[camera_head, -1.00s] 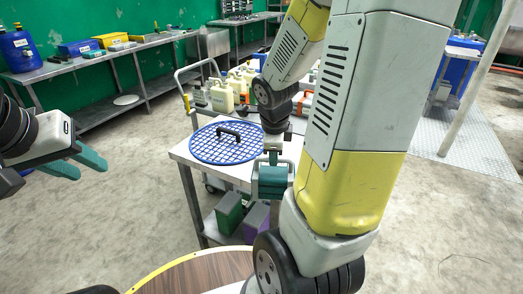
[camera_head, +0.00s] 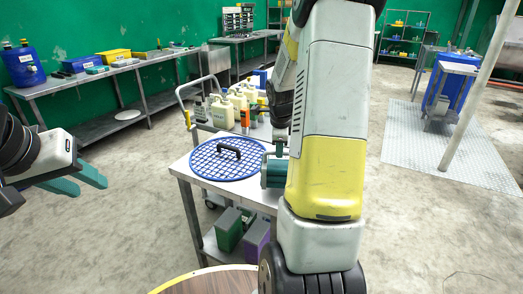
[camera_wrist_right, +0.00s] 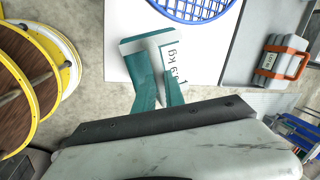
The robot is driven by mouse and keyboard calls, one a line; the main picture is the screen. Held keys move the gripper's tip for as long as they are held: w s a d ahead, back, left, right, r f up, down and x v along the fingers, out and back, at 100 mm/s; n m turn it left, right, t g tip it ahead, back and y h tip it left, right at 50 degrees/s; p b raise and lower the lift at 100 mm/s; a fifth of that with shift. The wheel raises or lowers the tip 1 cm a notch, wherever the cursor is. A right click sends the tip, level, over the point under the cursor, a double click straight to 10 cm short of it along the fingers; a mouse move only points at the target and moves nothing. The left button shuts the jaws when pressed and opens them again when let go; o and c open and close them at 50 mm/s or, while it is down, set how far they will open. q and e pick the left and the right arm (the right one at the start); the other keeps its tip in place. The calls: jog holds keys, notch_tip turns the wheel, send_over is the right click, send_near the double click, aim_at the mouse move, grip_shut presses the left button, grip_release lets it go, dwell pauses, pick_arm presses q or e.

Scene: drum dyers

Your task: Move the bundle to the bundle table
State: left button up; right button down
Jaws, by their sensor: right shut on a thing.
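My right gripper (camera_wrist_right: 158,88) is shut on a teal-and-white piece (camera_wrist_right: 164,56) with black lettering, partly cut off by the fingers. In the head view this held piece (camera_head: 273,173) is teal, hangs at the table's right side and is partly hidden by my right arm. I cannot tell whether it is the bundle. A metal table (camera_head: 183,170) stands below it, carrying a round blue grid (camera_head: 205,160) with a black handle. My left gripper (camera_head: 82,180) is open and empty at the left. No table is marked as the bundle table.
A round wooden-topped thing with a yellow rim (camera_head: 205,284) is at the bottom front. Green (camera_head: 229,228) and purple (camera_head: 257,240) boxes sit on the table's lower shelf. Cream jugs (camera_head: 221,112) stand behind. A long bench (camera_head: 100,76) lines the left wall. Floor at left is free.

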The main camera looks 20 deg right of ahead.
aim_at(279, 163)
jog(key=shift+f, duration=1.55)
jog(key=c, duration=1.4)
grip_release()
jog(key=shift+f, duration=0.15)
jog(key=v, duration=1.2)
jog(key=s+a+r+n+t+y, duration=0.1)
jog(key=s+a+r+n+y, duration=0.1)
jog(key=s+a+r+n, duration=0.3)
jog(key=s+a+r+n+t+y, duration=0.1)
jog(key=s+a+r+n, duration=0.4)
jog(key=s+a+n, duration=0.9)
jog(key=s+n+t, duration=0.1)
jog(key=n, duration=0.4)
jog(key=shift+s+y, duration=0.35)
jog(key=shift+y, duration=0.05)
